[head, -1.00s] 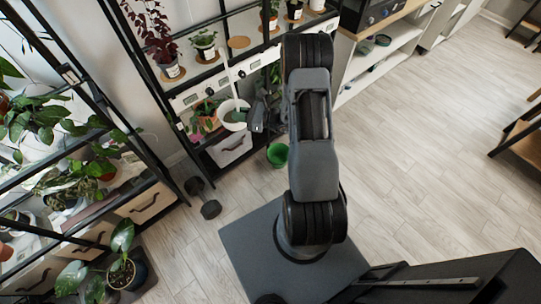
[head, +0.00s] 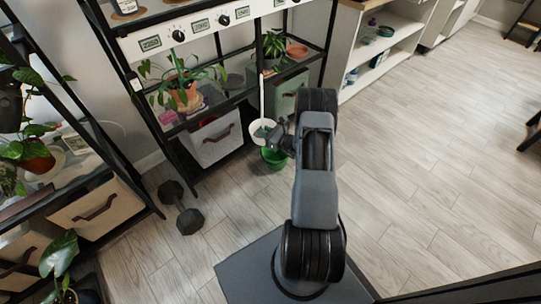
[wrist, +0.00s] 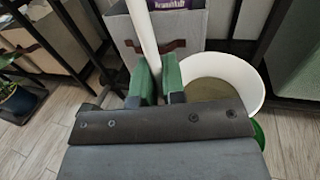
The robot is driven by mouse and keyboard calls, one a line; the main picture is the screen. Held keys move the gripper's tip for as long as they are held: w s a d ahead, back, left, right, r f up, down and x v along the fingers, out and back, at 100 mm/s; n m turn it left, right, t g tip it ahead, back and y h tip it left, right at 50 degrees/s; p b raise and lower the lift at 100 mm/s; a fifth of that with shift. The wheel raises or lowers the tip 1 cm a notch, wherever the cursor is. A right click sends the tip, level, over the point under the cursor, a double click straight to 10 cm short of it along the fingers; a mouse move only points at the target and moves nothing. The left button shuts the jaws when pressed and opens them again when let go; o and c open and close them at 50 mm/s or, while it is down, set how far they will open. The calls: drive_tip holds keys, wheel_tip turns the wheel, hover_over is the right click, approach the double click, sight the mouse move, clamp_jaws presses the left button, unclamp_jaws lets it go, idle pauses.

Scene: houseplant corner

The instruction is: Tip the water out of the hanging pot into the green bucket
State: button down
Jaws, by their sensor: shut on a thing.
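The white hanging pot (head: 256,136) is in front of the plant shelf in the head view. Its long white hanger (wrist: 143,35) rises beside my gripper in the wrist view. My gripper (wrist: 158,80), with green finger pads, is shut on the hanger. The pot's bowl (wrist: 255,82) is to the right of the fingers, looks about upright, and has murky brownish-green water (wrist: 208,90) in it. The green bucket (head: 274,160) stands on the floor, close below the pot. In the wrist view only a sliver of the bucket (wrist: 259,135) shows under the pot.
A black shelf with a white drawer box (head: 215,139) and potted plants (head: 185,92) stands behind the pot. A black dumbbell (head: 181,208) lies on the floor to the left.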

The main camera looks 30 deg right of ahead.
drive_tip(key=shift+d+f+m+h+b, duration=0.65)
drive_tip(key=shift+d+f+b, duration=1.2)
drive_tip(key=shift+f+b, duration=3.05)
drive_tip(key=w+d+m, duration=0.1)
drive_tip(key=w+d+r+m+p, duration=0.1)
drive_tip(key=m, duration=0.1)
drive_tip(key=w+d+m+g+p, duration=0.1)
drive_tip(key=shift+d+r, duration=0.3)
drive_tip(key=w+d+r+m+g+y, duration=0.1)
drive_tip(key=w+d+r+m+g, duration=0.1)
drive_tip(key=w+d+m, duration=0.5)
drive_tip(key=shift+w+d+r+m+g, duration=0.15)
drive_tip(key=shift+d+r+m+g, duration=0.4)
drive_tip(key=shift+d, duration=0.8)
drive_tip(key=shift+r, duration=0.2)
